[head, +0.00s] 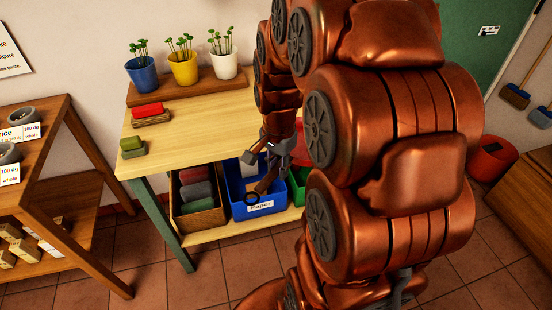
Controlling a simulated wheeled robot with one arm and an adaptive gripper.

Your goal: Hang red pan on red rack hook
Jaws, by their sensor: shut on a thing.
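My gripper (270,162) is in front of the workbench, above the blue paper bin, and is shut on a brown handle (266,184) with a dark ring at its lower end. A red surface (302,150) shows just right of the gripper, partly hidden by my arm. It looks like the red pan at the other end of this handle, but the join is hidden. I cannot make out a red rack hook in this view.
A wooden workbench (190,122) holds potted seedlings (184,68), a red-topped block (149,112) and a green one. Below are a blue bin (238,183) and a brown box. A wooden shelf (50,190) stands left. At right are a red container (492,157) and long-handled dark items (516,96).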

